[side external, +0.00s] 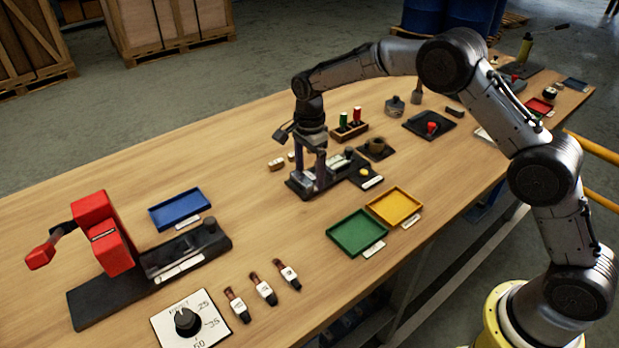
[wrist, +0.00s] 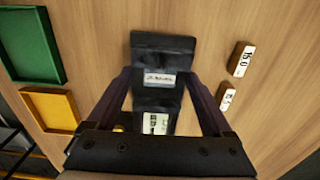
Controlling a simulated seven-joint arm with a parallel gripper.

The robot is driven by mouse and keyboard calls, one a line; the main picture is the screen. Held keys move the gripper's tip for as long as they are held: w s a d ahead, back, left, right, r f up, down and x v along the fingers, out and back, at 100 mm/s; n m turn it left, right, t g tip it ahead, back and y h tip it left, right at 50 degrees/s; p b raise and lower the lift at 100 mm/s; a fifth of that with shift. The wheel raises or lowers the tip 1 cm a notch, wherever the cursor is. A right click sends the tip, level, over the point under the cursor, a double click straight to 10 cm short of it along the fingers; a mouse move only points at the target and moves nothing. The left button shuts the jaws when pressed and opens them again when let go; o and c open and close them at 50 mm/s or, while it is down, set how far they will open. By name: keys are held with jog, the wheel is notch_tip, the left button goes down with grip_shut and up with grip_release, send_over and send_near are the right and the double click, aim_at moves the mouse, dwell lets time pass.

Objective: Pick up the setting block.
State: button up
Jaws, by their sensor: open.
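My gripper (side external: 311,178) is open, pointing down with its two fingers either side of a dark fixture (side external: 299,186) on the bench. In the wrist view the spread fingers of my gripper (wrist: 161,78) flank the fixture's dark body (wrist: 164,48), and I see nothing held. A white label with dark marks (wrist: 155,123) shows lower between the fingers, partly hidden by the gripper body. Two small tan blocks with white printed faces lie beside the fixture; the larger block (wrist: 241,60) reads about 15.0, the smaller block (wrist: 227,96) is less legible. I cannot tell which piece is the setting block.
A green tray (side external: 331,231) and a yellow tray (side external: 418,206) lie in front of the fixture. A rack with green and red pieces (side external: 340,134) stands behind it. A blue tray (side external: 151,213) and a red press (side external: 96,222) are to the left. Bare bench lies between.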

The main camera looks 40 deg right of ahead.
jog(key=shift+f, duration=0.15)
grip_shut()
dwell(0.4)
